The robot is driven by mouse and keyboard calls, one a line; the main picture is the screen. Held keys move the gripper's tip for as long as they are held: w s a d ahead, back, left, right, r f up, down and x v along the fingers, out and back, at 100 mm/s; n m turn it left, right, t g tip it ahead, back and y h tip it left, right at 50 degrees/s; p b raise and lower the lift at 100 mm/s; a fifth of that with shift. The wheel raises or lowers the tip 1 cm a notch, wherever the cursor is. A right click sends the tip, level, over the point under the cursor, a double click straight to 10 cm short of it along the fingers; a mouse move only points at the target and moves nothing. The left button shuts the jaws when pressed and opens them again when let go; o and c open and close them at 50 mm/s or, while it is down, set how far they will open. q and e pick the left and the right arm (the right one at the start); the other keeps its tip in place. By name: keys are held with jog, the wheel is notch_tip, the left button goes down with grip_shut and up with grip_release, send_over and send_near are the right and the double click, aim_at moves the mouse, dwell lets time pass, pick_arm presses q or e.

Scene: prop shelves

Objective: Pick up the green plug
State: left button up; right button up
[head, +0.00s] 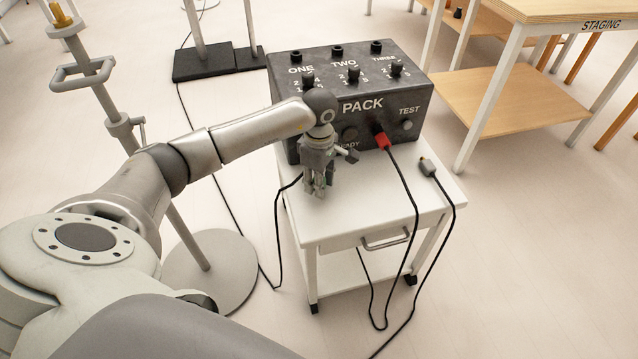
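My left gripper (319,190) points down over the left part of the white cart top (345,220), in front of the black box labelled PACK (310,88). Its fingers are small and overlap in the view, so I cannot tell whether they are open or shut. A black cable (277,215) runs up over the cart's left edge and ends at the gripper, where any plug on it is hidden. I see no clearly green plug. A red plug (382,140) sits in the box's front. My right gripper is out of view.
A round-based metal stand (215,275) is left of the cart. A wooden table marked STAGING (560,10) stands at the upper right. Dark base plates (205,62) are behind the cart. Loose cables hang to the floor. The cart's front top is clear.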

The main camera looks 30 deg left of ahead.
pick_arm(q)
grip_shut()
jog(key=shift+r, duration=0.15)
